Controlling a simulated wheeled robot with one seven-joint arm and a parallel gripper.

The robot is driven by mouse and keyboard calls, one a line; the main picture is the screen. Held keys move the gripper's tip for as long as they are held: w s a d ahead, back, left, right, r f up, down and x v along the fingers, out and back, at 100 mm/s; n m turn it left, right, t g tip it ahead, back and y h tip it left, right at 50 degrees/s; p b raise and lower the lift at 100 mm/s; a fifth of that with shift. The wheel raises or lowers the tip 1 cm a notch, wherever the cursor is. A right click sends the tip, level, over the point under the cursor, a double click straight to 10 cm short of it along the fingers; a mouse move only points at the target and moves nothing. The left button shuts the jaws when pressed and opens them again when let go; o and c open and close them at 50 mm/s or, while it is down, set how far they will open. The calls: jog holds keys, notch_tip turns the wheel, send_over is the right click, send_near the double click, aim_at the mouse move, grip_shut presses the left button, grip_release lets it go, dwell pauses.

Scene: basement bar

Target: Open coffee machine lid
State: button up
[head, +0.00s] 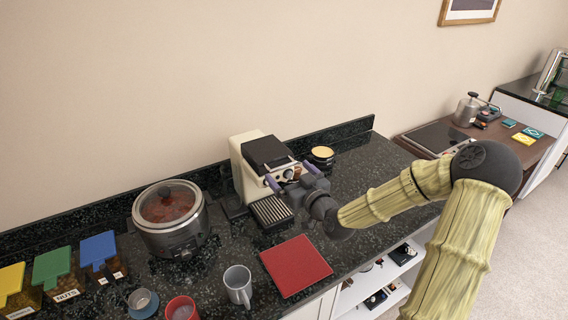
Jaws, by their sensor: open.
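The coffee machine (242,172) is a cream box on the dark counter against the wall, in the head view. Its black lid (266,151) covers the top and appears down. A slatted drip tray (270,211) sits at its front. My gripper (291,177) is open, with its two purple-grey fingers spread at the machine's upper front, just below the lid's front edge. I cannot tell whether the fingers touch the machine. My gripper hides part of the machine's front.
A slow cooker (170,222) stands to the left. A red mat (296,266), a grey mug (238,286) and a red cup (181,308) are nearer the counter's front. A round yellow-topped jar (322,156) stands right of the machine. The counter is clear further right.

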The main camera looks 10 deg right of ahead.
aim_at(284, 167)
jog(key=shift+p+x, duration=0.35)
jog(key=shift+x, duration=1.65)
